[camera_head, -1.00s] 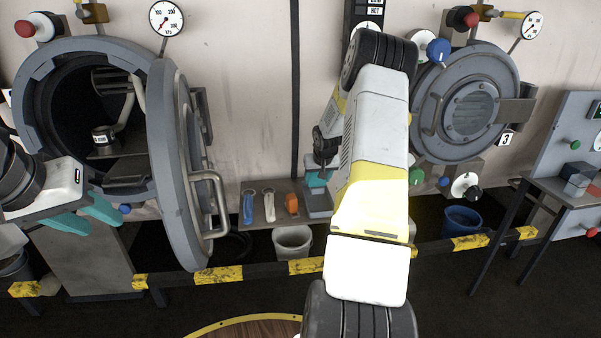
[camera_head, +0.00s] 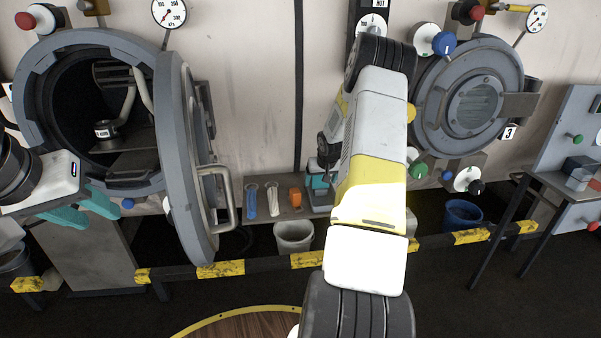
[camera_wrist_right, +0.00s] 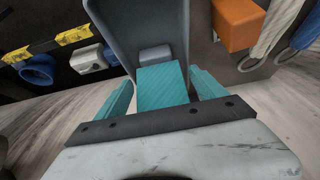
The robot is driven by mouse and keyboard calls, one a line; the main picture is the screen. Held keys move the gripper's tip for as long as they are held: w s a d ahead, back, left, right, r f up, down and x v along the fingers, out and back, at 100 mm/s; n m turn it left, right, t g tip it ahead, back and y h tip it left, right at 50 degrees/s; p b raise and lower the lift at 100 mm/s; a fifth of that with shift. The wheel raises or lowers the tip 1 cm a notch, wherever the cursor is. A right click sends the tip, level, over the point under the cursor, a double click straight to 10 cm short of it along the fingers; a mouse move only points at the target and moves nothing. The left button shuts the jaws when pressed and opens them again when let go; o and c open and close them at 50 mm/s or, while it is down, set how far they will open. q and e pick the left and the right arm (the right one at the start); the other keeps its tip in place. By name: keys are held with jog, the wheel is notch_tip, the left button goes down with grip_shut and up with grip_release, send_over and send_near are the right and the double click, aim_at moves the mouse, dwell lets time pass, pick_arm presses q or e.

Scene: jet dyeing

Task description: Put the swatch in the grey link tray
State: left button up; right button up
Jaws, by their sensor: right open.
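The grey link tray (camera_head: 319,202) stands at the right end of the small shelf. It also shows as a grey channel in the right wrist view (camera_wrist_right: 118,28). A teal block (camera_wrist_right: 162,84), apparently the swatch, lies at the tray's near end. My right gripper (camera_wrist_right: 163,98) is open, with one teal finger on each side of this block and gaps visible. In the head view my right gripper (camera_head: 320,180) is at the tray, partly hidden by my arm. My left gripper (camera_head: 84,208) is open and empty before the open vessel at left.
A white bucket (camera_head: 293,236) stands below. The open vessel door (camera_head: 185,160) and a striped rail (camera_head: 220,269) stand nearby.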

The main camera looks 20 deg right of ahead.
jog(key=v, duration=1.2)
jog(key=shift+r, duration=0.1)
dwell(1.1)
